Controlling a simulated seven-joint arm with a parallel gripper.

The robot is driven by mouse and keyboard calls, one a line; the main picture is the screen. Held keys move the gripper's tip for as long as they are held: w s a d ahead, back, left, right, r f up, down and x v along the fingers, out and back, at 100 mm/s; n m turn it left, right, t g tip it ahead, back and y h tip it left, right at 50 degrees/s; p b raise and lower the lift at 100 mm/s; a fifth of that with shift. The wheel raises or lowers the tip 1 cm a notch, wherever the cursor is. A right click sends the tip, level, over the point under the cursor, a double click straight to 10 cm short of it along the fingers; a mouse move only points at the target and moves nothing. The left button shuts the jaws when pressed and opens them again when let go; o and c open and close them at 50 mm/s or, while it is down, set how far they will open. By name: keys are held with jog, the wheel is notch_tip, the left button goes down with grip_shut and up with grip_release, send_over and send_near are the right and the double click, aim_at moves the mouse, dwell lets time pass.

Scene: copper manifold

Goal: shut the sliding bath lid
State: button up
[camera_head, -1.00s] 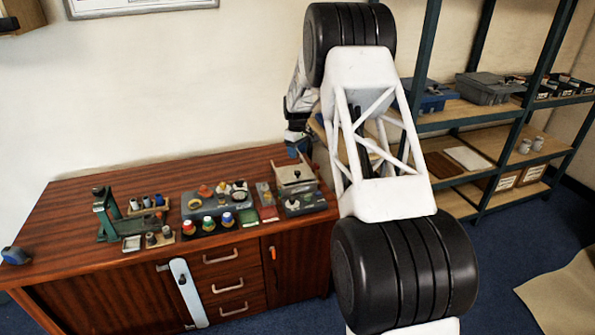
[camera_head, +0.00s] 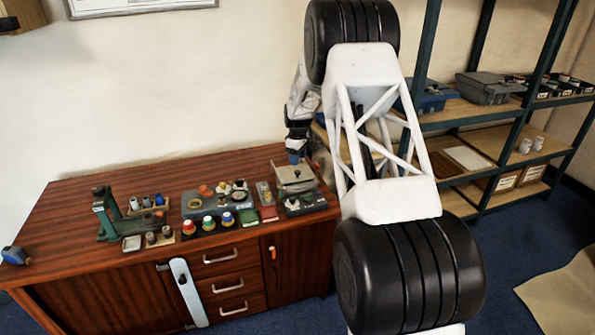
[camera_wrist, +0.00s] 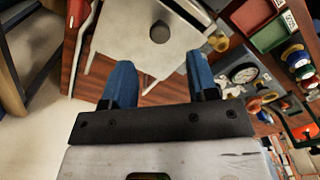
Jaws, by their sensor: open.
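The bath is a small grey box (camera_head: 305,203) at the right end of the wooden bench. Its pale metal lid (camera_head: 296,184) lies on top; I cannot tell how far it is open. In the wrist view the lid (camera_wrist: 135,55) fills the upper middle, with a round dark knob (camera_wrist: 159,32) on it. My gripper (camera_head: 296,158) is just above the lid's back part in the head view. In the wrist view its two blue fingers (camera_wrist: 161,72) are spread apart with nothing between them, and the knob shows beyond their tips. Contact with the lid cannot be made out.
Left of the bath stand a grey unit (camera_head: 215,203) with a gauge and coloured spools, and small red and green trays (camera_head: 248,216). A green press (camera_head: 108,215) stands farther left. A shelf rack (camera_head: 470,110) is at the right. The bench's back left is clear.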

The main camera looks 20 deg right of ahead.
aim_at(298, 171)
jog(key=shift+f, duration=3.2)
grip_shut()
